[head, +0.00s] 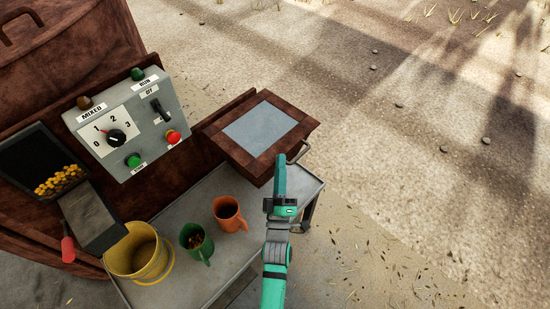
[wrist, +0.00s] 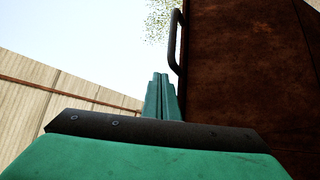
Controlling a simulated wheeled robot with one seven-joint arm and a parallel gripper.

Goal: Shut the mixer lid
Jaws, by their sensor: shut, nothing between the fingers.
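The mixer's rusty brown lid with a pale grey window (head: 262,126) stands out from the right side of the mixer body in the head view. It looks swung open. A dark handle (head: 300,152) is on its right edge. In the wrist view a rusty panel (wrist: 240,60) fills the right side, with a dark bar handle (wrist: 174,40) at its left edge. My gripper (head: 279,160) is shut and empty, pointing at the lid's near right edge. The fingers also show in the wrist view (wrist: 161,90), just below the handle. I cannot tell whether they touch the lid.
A grey control box (head: 127,123) with a dial and buttons is on the mixer body (head: 75,60). A yellow bucket (head: 138,254), green mug (head: 195,244) and orange mug (head: 229,214) stand on a grey table (head: 185,285). A black tray (head: 35,158) holds yellow pieces. Open ground lies right.

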